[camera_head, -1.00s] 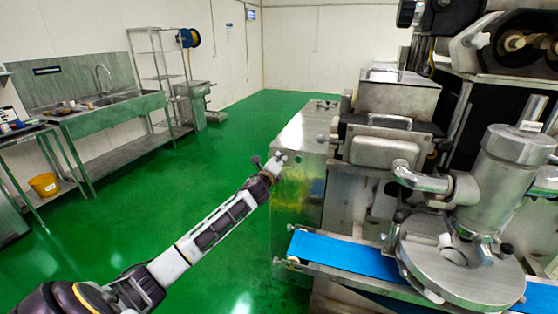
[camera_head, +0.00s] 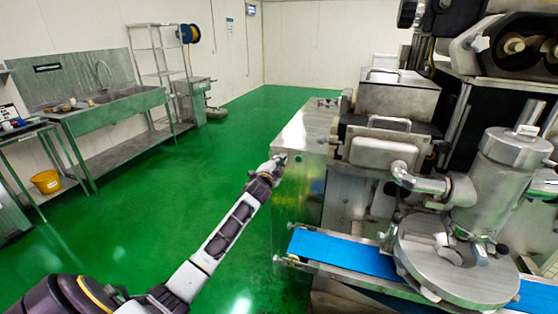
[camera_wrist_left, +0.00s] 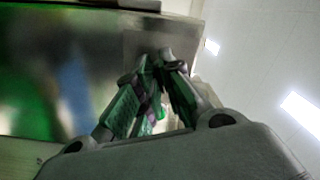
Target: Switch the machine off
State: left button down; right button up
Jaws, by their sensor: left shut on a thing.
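The steel machine (camera_head: 302,195) stands at the right, with a box-shaped cabinet at its near left end. My left gripper (camera_head: 280,160) is at the upper left face of this cabinet, just below its top edge. In the left wrist view, my left gripper's (camera_wrist_left: 162,62) fingers lean together at their tips against the steel face. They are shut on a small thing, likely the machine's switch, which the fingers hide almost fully. Its position cannot be read. My right gripper is not in view.
A blue conveyor belt (camera_head: 345,254) and a round metal head (camera_head: 460,262) are at the right front. A sink bench (camera_head: 115,103), a shelf rack (camera_head: 158,70) and a yellow bucket (camera_head: 46,182) are at the left. The green floor (camera_head: 150,215) between is clear.

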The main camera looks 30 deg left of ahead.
pick_arm(q)
jog(key=n, duration=0.1)
jog(key=n+p, duration=0.1)
jog(key=n, duration=0.1)
jog(key=shift+f+n, duration=0.2)
jog(key=shift+n, duration=0.1)
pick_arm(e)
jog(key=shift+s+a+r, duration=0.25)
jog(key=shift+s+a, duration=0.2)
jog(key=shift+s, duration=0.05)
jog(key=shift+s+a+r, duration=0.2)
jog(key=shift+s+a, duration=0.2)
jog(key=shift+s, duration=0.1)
pick_arm(q)
jog(key=c, duration=1.6)
grip_release()
jog(key=shift+o, duration=0.2)
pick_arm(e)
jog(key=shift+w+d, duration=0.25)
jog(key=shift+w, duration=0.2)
pick_arm(q)
jog(key=shift+s+d, duration=0.1)
jog(key=shift+s, duration=0.05)
